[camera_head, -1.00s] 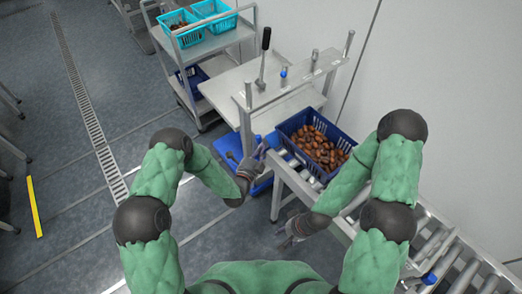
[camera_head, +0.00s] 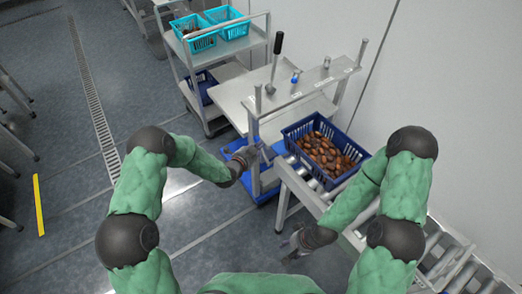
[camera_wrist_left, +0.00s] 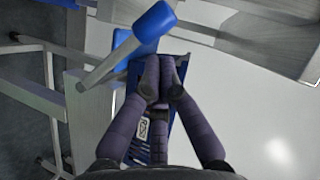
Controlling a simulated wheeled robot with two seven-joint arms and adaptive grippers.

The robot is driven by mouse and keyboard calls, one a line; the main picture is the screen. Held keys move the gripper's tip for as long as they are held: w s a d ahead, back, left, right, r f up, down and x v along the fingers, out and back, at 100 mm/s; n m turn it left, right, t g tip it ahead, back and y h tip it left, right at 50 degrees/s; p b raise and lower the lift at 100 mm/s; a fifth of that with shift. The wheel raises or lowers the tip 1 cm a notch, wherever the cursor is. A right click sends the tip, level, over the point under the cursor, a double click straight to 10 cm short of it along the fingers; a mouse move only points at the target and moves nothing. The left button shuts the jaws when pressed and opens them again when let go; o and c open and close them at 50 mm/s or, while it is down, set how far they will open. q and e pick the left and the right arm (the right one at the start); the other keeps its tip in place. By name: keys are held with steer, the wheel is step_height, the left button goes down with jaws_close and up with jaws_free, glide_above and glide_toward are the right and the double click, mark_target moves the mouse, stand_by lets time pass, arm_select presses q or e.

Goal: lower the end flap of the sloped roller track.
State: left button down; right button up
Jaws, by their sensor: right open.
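The sloped roller track (camera_head: 295,180) runs from the weighing-type table down to the lower right in the head view. A blue-tipped grey handle (camera_wrist_left: 153,22) shows large in the left wrist view, beside and above my left fingertips. I cannot make out the end flap clearly; the handle stands at the track's upper end. My left gripper (camera_head: 250,156) is close to that end. In the left wrist view its fingers (camera_wrist_left: 159,78) are together, with nothing visible between them, and apart from the blue tip as far as I can tell. My right gripper (camera_head: 291,246) is open and empty beside the track.
A blue crate of dates (camera_head: 290,137) sits at the track's upper end. A grey table (camera_head: 235,93) with an upright black-handled lever (camera_head: 277,45) stands behind. A shelf cart (camera_head: 232,32) with turquoise crates is farther back. The floor to the left is open.

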arm_select(q)
steer(key=shift+w+a+f, duration=0.1)
steer(key=shift+w+a, duration=0.1)
steer(key=shift+w, duration=0.05)
stand_by(0.5)
steer(key=v, duration=1.2)
steer(key=s+f+n+g+y, duration=0.3)
steer(key=s+f+n+g, duration=0.3)
steer(key=s+f+n, duration=0.6)
steer(key=s+f+n+g, duration=0.3)
steer(key=s, duration=0.4)
steer(key=s+f+n+g, duration=0.2)
steer(key=s+n+g, duration=0.1)
steer(key=s, duration=0.4)
steer(key=shift+s+a+f+n, duration=0.3)
steer(key=shift+f+n, duration=0.1)
steer(key=shift+n, duration=0.3)
